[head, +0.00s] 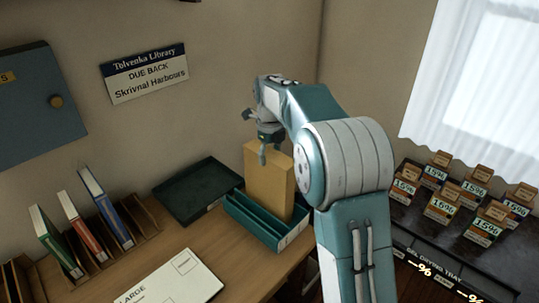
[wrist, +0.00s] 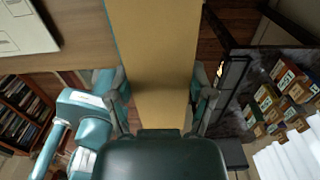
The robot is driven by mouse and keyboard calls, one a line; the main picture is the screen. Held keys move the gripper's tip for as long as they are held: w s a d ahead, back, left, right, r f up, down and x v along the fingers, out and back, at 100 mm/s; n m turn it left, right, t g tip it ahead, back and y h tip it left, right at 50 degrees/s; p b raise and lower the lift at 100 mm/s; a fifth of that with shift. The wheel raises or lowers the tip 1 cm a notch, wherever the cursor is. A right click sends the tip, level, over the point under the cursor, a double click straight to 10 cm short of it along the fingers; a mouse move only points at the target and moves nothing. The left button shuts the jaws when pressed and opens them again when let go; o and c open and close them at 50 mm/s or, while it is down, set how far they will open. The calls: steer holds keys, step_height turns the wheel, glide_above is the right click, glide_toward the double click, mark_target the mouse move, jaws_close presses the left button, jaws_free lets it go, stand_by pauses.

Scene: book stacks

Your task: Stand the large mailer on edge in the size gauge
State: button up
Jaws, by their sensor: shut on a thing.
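The large mailer (head: 268,182) is a tan, flat, thick packet standing upright on edge. My gripper (head: 268,150) is shut on its upper edge from above. The size gauge (head: 296,238) is a teal open tray with long slots. The mailer's lower edge goes down into the gauge's rear part, where the gauge walls hide its bottom, so I cannot tell if it rests on the floor. In the wrist view the mailer (wrist: 158,50) runs between the two fingers of my gripper (wrist: 160,88).
A dark green tray (head: 197,190) lies behind the gauge. A wooden rack with a green, a red and a blue book (head: 105,208) stands at left. A white card marked LARGE (head: 170,281) lies in front. A drying tray with several labelled blocks (head: 440,206) is at right.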

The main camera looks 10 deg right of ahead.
steer(key=o, duration=1.3)
step_height(320, 180, up, 12)
steer(key=s+r+n+t, duration=0.1)
steer(key=s+r+n, duration=0.3)
steer(key=s+n, duration=0.35)
steer(key=s+f+n+t, duration=0.2)
steer(key=s+f+n, duration=0.3)
steer(key=s+n, duration=0.6)
steer(key=s+f+n+t, duration=0.2)
steer(key=s+f+n, duration=0.3)
steer(key=s+n, duration=0.5)
steer(key=s, duration=0.5)
steer(key=shift+s+n+t, duration=0.3)
steer(key=shift+n, duration=0.05)
